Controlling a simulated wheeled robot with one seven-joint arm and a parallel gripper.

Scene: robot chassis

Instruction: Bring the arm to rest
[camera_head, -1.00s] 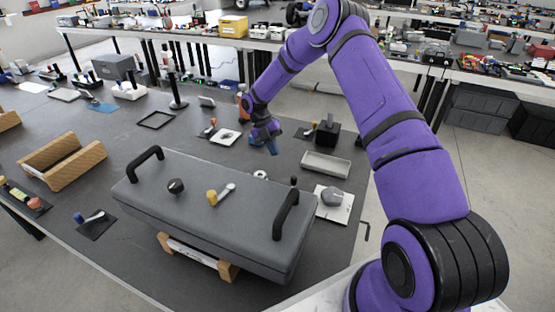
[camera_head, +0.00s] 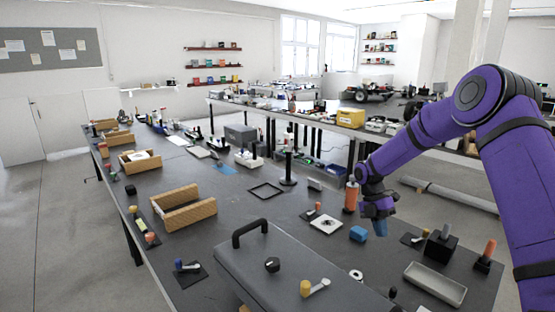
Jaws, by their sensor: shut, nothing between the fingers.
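My purple arm reaches in from the right in the head view. My gripper (camera_head: 381,228) points down above the right part of the dark table (camera_head: 190,287), near an orange cylinder (camera_head: 351,197). Its fingers are small in this view and look closed, with nothing seen between them. A blue block (camera_head: 358,234) lies on the table just left of and below the fingertips, apart from them.
A grey case (camera_head: 280,270) with a black handle fills the front. A wooden cradle (camera_head: 183,212) stands to its left. A grey tray (camera_head: 435,284) and black block (camera_head: 440,246) lie at the right. Bare table shows between the cradle and the black frame (camera_head: 265,191).

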